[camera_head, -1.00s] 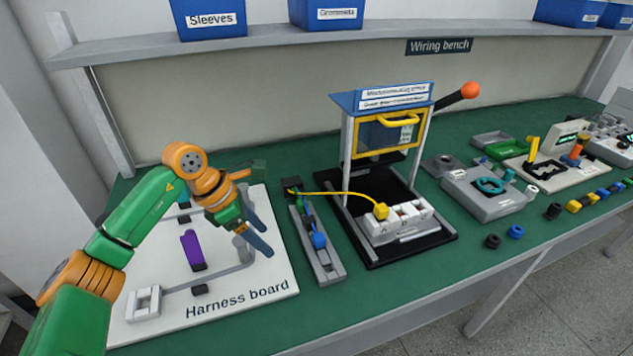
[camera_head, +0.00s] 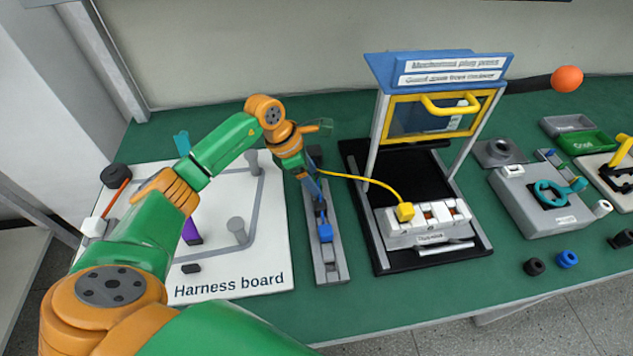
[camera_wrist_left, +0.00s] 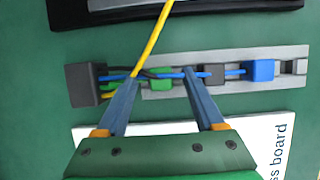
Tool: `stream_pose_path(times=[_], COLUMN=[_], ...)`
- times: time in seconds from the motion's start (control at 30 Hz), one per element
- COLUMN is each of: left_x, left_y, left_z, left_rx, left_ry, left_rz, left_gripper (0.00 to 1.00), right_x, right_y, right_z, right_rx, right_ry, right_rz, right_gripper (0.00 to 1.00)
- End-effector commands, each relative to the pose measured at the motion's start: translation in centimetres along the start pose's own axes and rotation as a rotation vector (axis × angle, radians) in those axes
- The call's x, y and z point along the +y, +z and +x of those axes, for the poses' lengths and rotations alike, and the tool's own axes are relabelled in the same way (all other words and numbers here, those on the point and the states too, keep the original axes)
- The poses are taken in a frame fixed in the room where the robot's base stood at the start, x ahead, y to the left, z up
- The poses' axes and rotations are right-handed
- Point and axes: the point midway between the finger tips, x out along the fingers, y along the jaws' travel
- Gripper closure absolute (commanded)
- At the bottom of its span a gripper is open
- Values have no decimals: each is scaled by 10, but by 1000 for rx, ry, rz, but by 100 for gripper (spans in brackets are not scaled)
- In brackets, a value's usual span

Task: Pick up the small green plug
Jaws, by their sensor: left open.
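The small green plug (camera_wrist_left: 157,87) sits in a grey slotted holder (camera_wrist_left: 294,82), seen in the left wrist view. My left gripper (camera_wrist_left: 161,78) is open, with one fingertip to each side of the green plug; I cannot tell whether they touch it. In the head view my left gripper (camera_head: 314,190) is over the holder (camera_head: 332,262) and hides the green plug. A blue plug (camera_wrist_left: 261,70) and a black plug (camera_wrist_left: 214,74) sit farther along the same holder, joined by blue cable. My right gripper is not in view.
A black block (camera_wrist_left: 83,85) stands at the holder's end. A yellow cable (camera_head: 365,179) arches from there to the white fixture (camera_head: 428,232) in the blue-topped press (camera_head: 440,68). The harness board (camera_head: 225,265) with pegs lies left of the holder.

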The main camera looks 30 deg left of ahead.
Motion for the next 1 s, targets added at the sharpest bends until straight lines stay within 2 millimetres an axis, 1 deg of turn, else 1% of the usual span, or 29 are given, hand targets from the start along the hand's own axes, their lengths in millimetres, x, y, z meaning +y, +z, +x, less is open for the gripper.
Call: stream_pose_path(times=[0.07,0.1,0.17,0.2,0.27,0.3,0.33,0.37,0.67,0.77,0.87,0.9,1.0], left_x=[0,0,0,0,0,0,0,0,0,1,1,2,-20], left_y=[0,0,0,0,0,0,0,0,0,3,8,12,22], left_z=[0,0,0,0,0,0,0,0,-1,-7,-20,-28,-50], left_rx=[0,0,0,0,0,0,0,0,0,-2,-3,-4,-3], left_ry=[0,0,0,0,0,0,0,0,0,2,5,7,5], left_rz=[0,0,0,0,0,0,0,0,0,3,3,4,10], left_gripper=[30,33,49,60,76,87,95,100,100,100,100,100,100], right_x=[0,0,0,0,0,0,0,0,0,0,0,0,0], right_y=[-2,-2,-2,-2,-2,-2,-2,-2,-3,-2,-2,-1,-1], right_z=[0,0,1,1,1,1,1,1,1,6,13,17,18], right_rx=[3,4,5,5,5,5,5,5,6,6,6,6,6], right_ry=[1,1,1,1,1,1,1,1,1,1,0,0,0], right_rz=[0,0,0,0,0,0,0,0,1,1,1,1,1], right_gripper=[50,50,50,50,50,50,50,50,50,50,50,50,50])
